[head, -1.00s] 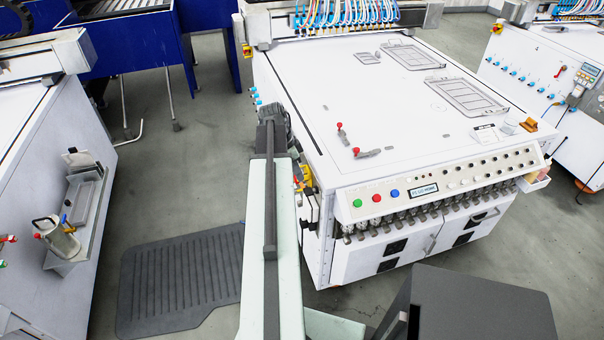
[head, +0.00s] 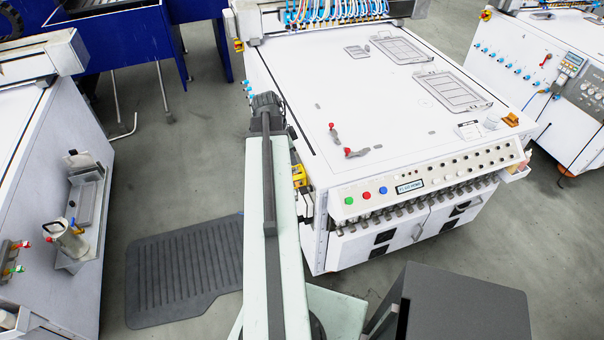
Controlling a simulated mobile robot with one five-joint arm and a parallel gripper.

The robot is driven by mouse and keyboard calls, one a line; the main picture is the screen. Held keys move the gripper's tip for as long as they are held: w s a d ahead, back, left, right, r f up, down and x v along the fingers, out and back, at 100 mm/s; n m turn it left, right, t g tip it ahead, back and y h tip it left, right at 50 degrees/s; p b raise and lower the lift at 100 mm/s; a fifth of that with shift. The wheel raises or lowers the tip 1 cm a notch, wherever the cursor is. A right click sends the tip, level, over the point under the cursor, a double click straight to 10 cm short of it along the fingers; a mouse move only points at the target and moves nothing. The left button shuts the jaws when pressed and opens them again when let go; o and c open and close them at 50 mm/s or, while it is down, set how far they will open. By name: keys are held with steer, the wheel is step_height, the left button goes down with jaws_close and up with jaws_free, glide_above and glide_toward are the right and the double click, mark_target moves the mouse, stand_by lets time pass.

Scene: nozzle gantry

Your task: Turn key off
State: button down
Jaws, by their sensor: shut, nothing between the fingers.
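The white machine (head: 315,105) stands in front of me, with a sloped control panel (head: 450,172) along its front edge. The panel has green, red and blue buttons, a small display and rows of small knobs. I cannot pick out a key on it. A yellow part (head: 299,176) on the machine's left side is partly hidden by my arm. A yellow and red switch (head: 238,45) sits at the machine's far left corner. My arm reaches forward along the machine's left side. My gripper does not show; the arm's far end hides that area.
A dark ribbed mat (head: 180,275) lies on the floor left of my arm. A white cabinet (head: 40,160) with a tray and jug stands at the left. A dark grey box-like shape is at the lower right. Another white machine (head: 540,75) stands at the far right. Grey floor lies between.

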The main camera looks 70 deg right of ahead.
steer(key=shift+f, duration=0.1)
steer(key=shift+f, duration=0.1)
steer(key=b, duration=1.4)
glide_toward(302, 187)
steer(key=x, duration=0.6)
steer(key=shift+f, duration=0.3)
steer(key=shift+r, duration=0.1)
